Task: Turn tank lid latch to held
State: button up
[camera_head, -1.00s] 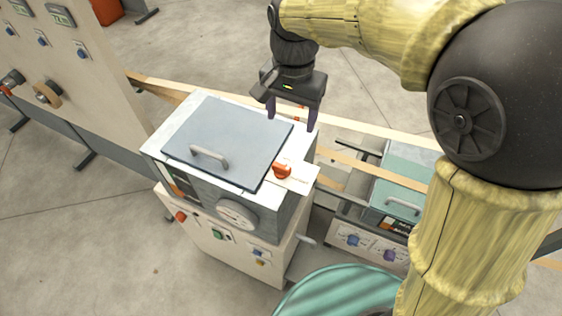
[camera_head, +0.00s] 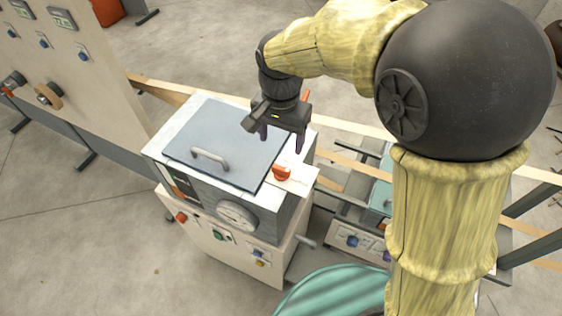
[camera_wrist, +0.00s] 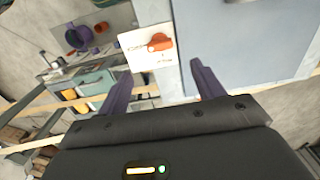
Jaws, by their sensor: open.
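The tank lid latch is an orange-red knob (camera_head: 282,173) on a white plate at the right front corner of the tank top. The tank's flat grey-blue lid (camera_head: 225,140) with a bar handle is closed beside it. In the wrist view the knob (camera_wrist: 159,42) lies beyond the fingertips, on a white plate with small markings too small to read. My gripper (camera_head: 281,142) is open and empty above the lid's right edge, a little behind the knob and apart from it. Its two purple-grey fingers (camera_wrist: 157,80) show in the wrist view with a gap between them.
A gauge (camera_head: 236,214) and several buttons are on the tank's front, with a small lever at its right. A teal-topped unit (camera_head: 381,196) stands to the right, partly hidden by my arm. A tall control panel (camera_head: 85,80) stands at the left. A wooden rail runs behind.

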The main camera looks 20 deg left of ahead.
aim_at(281, 168)
notch_tip(281, 168, down, 11)
jog(key=shift+r+p, duration=0.15)
jog(key=shift+p, duration=0.75)
jog(key=c, duration=1)
jog(key=shift+n, duration=0.4)
jog(key=n, duration=0.3)
jog(key=shift+b, duration=0.3)
jog(key=n, duration=0.4)
jog(key=shift+w+n, duration=0.1)
jog(key=shift+n, duration=0.3)
jog(key=n, duration=0.4)
jog(key=shift+r+n, duration=0.1)
jog(key=shift+n, duration=0.2)
jog(key=n, duration=0.4)
jog(key=shift+n+p, duration=0.3)
jog(key=shift+n, duration=0.1)
